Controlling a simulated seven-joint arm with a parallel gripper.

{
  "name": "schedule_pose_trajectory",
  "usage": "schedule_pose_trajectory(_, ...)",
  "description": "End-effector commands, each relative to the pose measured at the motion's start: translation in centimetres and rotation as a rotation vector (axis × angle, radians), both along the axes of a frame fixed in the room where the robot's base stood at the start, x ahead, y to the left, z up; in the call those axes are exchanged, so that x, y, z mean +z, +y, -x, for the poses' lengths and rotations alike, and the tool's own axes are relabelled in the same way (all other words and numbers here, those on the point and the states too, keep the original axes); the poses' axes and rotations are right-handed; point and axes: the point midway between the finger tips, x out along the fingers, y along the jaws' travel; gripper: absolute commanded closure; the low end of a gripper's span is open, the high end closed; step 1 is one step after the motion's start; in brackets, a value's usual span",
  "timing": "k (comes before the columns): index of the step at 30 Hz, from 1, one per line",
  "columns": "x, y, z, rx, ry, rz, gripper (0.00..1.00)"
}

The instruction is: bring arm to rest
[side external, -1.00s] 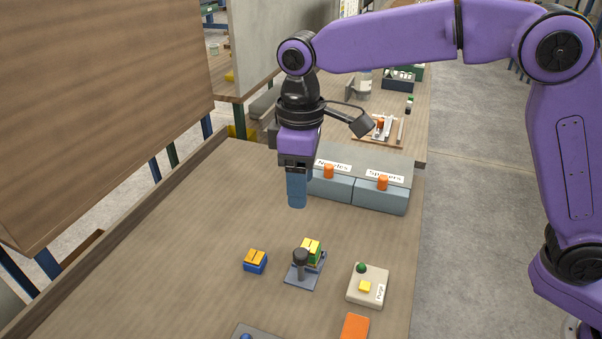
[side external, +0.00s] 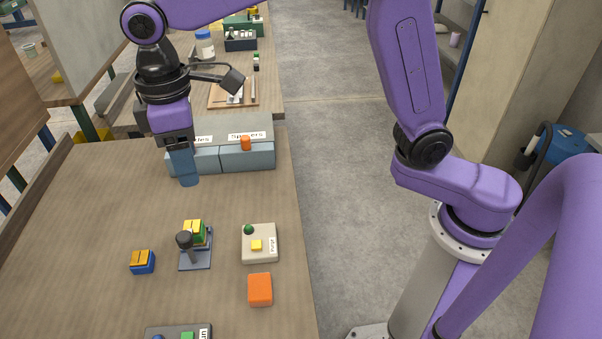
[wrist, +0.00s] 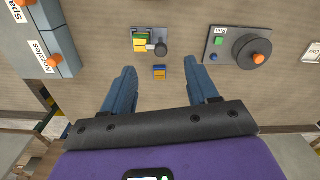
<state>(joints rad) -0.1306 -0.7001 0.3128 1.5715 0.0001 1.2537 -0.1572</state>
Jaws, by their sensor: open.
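My gripper (side external: 187,180) hangs fingers-down above the wooden table (side external: 90,210), in front of the blue-grey bins, with nothing held. In the wrist view my gripper (wrist: 162,72) shows two blue fingers spread wide apart with an empty gap. A blue block with an orange top (side external: 142,262) lies on the table; it also shows beyond the gap in the wrist view (wrist: 160,75). To its right a small dark fixture (side external: 195,262) with a black knob holds a yellow-and-green block (side external: 195,233). My gripper is well apart from both.
Two blue-grey bins (side external: 247,157) stand behind my gripper. A beige button box (side external: 259,245) and an orange pad (side external: 260,290) lie at the table's right edge. A grey unit with a dark spool (wrist: 238,48) is at upper right in the wrist view. The table's left side is clear.

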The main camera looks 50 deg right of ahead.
Motion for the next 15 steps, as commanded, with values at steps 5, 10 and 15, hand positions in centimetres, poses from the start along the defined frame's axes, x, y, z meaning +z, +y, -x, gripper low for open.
schedule_pose_trajectory(5, -0.3, -4.2, 3.5, 0.018, -0.003, -0.004, 0.41)
schedule_pose_trajectory(10, -1.0, -8.3, 7.2, 0.037, -0.006, -0.008, 0.41)
schedule_pose_trajectory(15, -2.0, -12.6, 11.2, 0.057, -0.008, -0.013, 0.41)
